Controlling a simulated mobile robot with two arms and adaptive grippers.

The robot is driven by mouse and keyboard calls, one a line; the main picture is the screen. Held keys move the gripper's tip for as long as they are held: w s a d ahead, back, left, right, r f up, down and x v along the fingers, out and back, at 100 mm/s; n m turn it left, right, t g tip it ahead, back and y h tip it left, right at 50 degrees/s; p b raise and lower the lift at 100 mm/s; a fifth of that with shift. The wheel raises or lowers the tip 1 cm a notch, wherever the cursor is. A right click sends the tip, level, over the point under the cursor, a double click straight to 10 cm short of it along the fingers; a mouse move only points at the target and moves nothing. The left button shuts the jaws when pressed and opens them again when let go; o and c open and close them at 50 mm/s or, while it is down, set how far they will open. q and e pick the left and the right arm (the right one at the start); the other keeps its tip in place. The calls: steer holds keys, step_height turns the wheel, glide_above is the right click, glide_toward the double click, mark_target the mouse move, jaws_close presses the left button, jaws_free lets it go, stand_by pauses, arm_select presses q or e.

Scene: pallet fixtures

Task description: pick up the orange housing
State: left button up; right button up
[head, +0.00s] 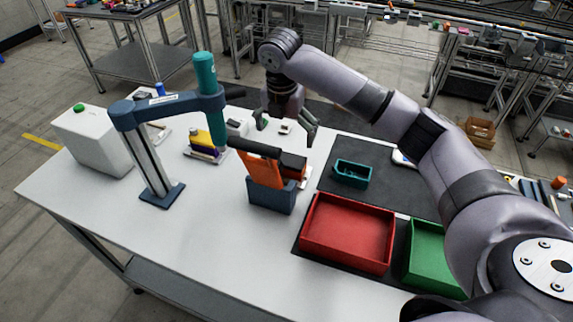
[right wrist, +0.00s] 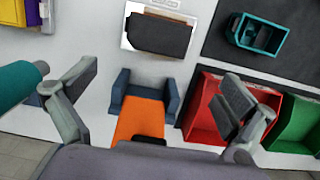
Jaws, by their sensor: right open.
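The orange housing (head: 265,173) stands tilted in a blue-grey fixture (head: 272,199) near the middle of the white table, with a black part at its upper end. In the right wrist view, the orange housing (right wrist: 140,118) shows between the side walls of the fixture (right wrist: 171,100), its near end partly hidden by my gripper body. My right gripper (head: 287,128) is open and empty, above and behind the housing in the head view. In the right wrist view, its spread fingers (right wrist: 160,84) lie either side of the housing, apart from it. My left gripper is not in view.
A dark block (right wrist: 158,36) on a white plate lies close behind the fixture. A red bin (head: 348,236), green bin (head: 432,256) and small teal tray (head: 352,173) are at right. A blue stand (head: 150,160) with a teal tool (head: 207,95) rises at left.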

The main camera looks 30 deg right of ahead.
steer(key=p, duration=0.1)
glide_above(287, 160)
steer(key=f, duration=0.6)
steer(key=shift+s+a, duration=0.25)
steer(key=shift+a, duration=0.05)
steer(key=shift+f, duration=0.4)
steer(key=f, duration=0.1)
steer(key=f+p, duration=0.1)
steer(key=f, duration=0.1)
steer(key=w+d+f+p, duration=0.1)
steer(key=shift+f, duration=0.35)
steer(key=shift+s+a, duration=0.1)
steer(key=shift+c, duration=0.5)
steer(key=shift+c, duration=0.7)
steer(key=shift+s, duration=0.1)
steer(key=c, duration=0.9)
